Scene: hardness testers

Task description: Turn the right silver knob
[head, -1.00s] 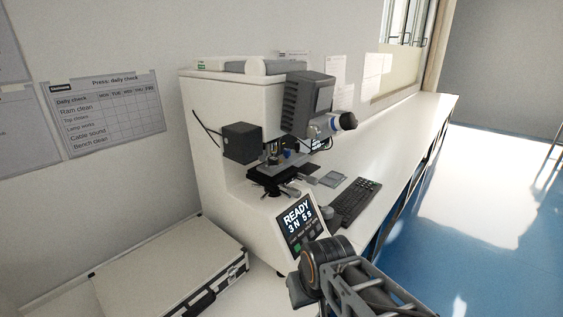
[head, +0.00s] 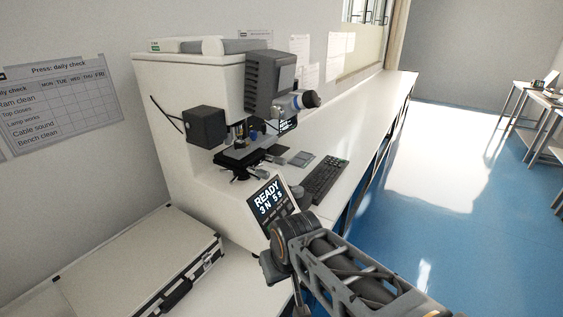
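The white hardness tester (head: 175,115) stands on the bench left of centre in the head view. Its black stage (head: 240,157) sits under the lens turret. Small silver knobs stick out at the stage's front; the right silver knob (head: 261,172) is tiny here and its details are hard to make out. The tester's screen (head: 269,199) reads "READY 3 N 5 s". My arm reaches in from the bottom right, its nearest joint in front of the screen's lower right edge. My gripper's fingers do not show.
A black keyboard (head: 325,180) and small flat blocks lie right of the tester. The eyepiece (head: 308,99) juts out to the right. Blue floor (head: 460,210) is clear at right.

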